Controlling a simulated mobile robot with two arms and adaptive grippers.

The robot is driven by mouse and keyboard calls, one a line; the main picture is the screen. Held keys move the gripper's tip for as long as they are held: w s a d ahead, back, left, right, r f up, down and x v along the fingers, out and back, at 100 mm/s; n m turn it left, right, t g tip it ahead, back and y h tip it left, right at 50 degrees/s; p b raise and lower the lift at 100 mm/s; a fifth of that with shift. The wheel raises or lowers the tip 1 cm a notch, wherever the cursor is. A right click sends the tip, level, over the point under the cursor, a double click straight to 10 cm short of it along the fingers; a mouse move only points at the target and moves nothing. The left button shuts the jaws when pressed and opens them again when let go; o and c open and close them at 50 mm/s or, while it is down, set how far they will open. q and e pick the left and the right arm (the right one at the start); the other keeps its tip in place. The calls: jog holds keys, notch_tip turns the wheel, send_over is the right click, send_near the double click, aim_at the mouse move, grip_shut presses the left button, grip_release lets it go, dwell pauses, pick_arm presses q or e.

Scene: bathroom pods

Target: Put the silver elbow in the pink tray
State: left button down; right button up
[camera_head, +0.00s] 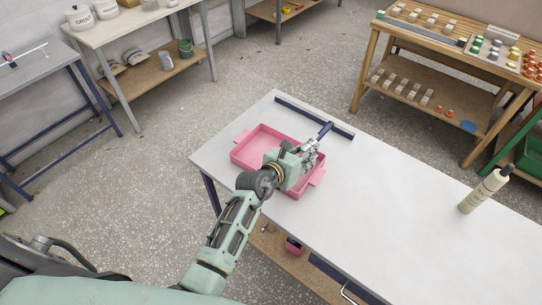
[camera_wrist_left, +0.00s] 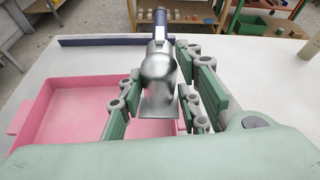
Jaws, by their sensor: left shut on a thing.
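The silver elbow (camera_wrist_left: 159,82) is a shiny metal piece between the fingers of my left gripper (camera_head: 311,152). A dark blue cylindrical end (camera_wrist_left: 160,20) shows beyond it in the wrist view and also in the head view (camera_head: 325,131). My left gripper is shut on the elbow. The pink tray (camera_head: 258,138) lies on the white table, partly hidden by my gripper and arm. In the wrist view the tray (camera_wrist_left: 58,112) spreads left of and below the fingers. The elbow appears above the tray's far right part; its exact height is unclear. My right gripper is not in view.
A dark blue bar (camera_head: 313,117) lies along the table's far edge. A cream bottle (camera_head: 484,190) with a dark cap stands on the right of the white table (camera_head: 390,215). The table between tray and bottle is clear. Wooden shelves (camera_head: 450,50) stand beyond, across open floor.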

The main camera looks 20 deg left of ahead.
pick_arm(q)
jog(key=w+a+f+b, duration=0.1)
jog(key=a+f+b, duration=0.1)
jog(key=a, duration=0.1)
jog(key=w+a+f+b, duration=0.1)
jog(key=a+f+b, duration=0.1)
jog(key=a+b, duration=0.1)
jog(key=w+a+f+b, duration=0.2)
jog(key=a+f+b, duration=0.1)
jog(key=a, duration=0.1)
jog(key=shift+a, duration=0.15)
jog(key=shift+w+a+f+b, duration=0.2)
jog(key=shift+a+b, duration=0.1)
jog(key=shift+a, duration=0.15)
notch_tip(320, 180, down, 4)
jog(key=b, duration=0.4)
jog(key=shift+r, duration=0.15)
